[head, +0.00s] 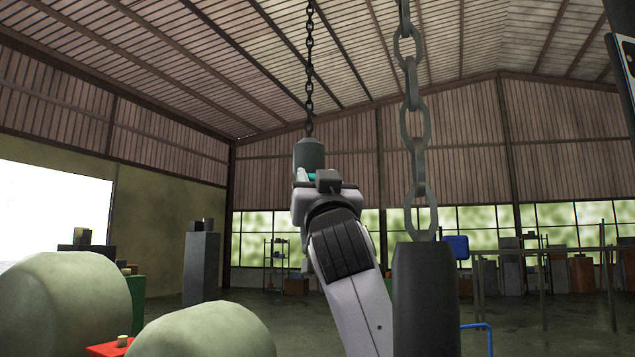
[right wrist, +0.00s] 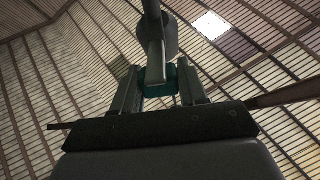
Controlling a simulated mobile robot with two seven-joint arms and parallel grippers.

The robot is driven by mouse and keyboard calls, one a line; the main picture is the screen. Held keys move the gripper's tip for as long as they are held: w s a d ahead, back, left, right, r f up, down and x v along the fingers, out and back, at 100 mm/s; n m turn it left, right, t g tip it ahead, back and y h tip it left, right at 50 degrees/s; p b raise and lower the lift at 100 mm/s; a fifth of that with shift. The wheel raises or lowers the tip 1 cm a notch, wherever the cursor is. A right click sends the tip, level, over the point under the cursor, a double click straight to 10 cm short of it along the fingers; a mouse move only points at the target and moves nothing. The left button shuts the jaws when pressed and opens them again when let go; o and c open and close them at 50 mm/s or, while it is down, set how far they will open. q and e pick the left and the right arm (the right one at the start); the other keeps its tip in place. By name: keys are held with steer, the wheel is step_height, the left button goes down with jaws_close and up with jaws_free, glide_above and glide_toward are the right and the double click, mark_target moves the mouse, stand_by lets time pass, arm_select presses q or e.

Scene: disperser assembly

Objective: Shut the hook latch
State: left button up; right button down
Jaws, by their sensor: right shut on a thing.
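A dark grey cylindrical hook block (head: 309,152) hangs on a thin chain in the middle of the head view. My right gripper (head: 312,180) is raised just under it and hides most of the hook. In the right wrist view, the grey hook (right wrist: 156,50) comes down between the two fingers of my right gripper (right wrist: 160,88). A teal piece, which looks like the hook latch (right wrist: 158,78), sits between the fingertips, and they are shut on it. Whether the latch meets the hook tip is hidden. My left gripper is not in view.
A second, nearer chain (head: 416,120) holds a large dark cylinder (head: 425,300) just right of my right arm. Two big rounded pale green shapes (head: 65,305) stand at the lower left. Shelves and tables line the far wall. The air around the hook is otherwise clear.

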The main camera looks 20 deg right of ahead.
steer(key=c, duration=0.7)
jaws_free()
steer(key=shift+f, duration=0.1)
steer(key=shift+s+a+f, duration=0.1)
steer(key=shift+s+f, duration=0.1)
steer(key=shift+s, duration=0.05)
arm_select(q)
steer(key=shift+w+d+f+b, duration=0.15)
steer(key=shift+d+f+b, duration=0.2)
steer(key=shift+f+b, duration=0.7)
arm_select(e)
steer(key=v, duration=0.6)
steer(key=shift+s, duration=0.25)
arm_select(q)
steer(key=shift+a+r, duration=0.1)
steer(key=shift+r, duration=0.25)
arm_select(e)
steer(key=shift+f, duration=0.1)
